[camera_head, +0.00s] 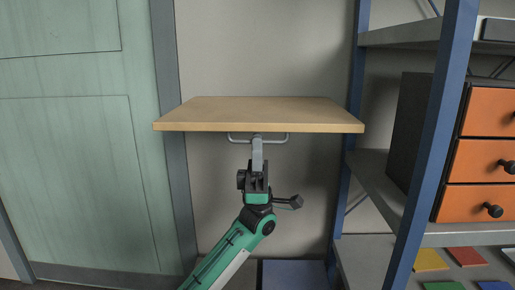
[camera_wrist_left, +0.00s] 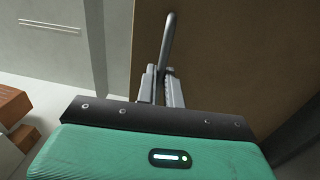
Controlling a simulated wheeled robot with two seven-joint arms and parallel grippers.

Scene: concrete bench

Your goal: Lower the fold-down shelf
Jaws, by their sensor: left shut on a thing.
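The fold-down shelf (camera_head: 258,112) is a light wooden board. In the head view it stands out from the wall, about level, with its top face and front edge showing. A grey bar handle (camera_head: 275,140) hangs under its front edge. My left gripper (camera_head: 257,138) comes up from below and is shut on this handle. In the left wrist view the handle (camera_wrist_left: 168,40) runs between the two fingers of my left gripper (camera_wrist_left: 160,75), in front of the brown board face (camera_wrist_left: 230,50). My right gripper is not in view.
A green panelled door (camera_head: 75,150) stands at the left. A blue-framed rack (camera_head: 430,150) at the right holds a cabinet with orange drawers (camera_head: 480,160) and several coloured tiles (camera_head: 467,256). The wall below the shelf is bare.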

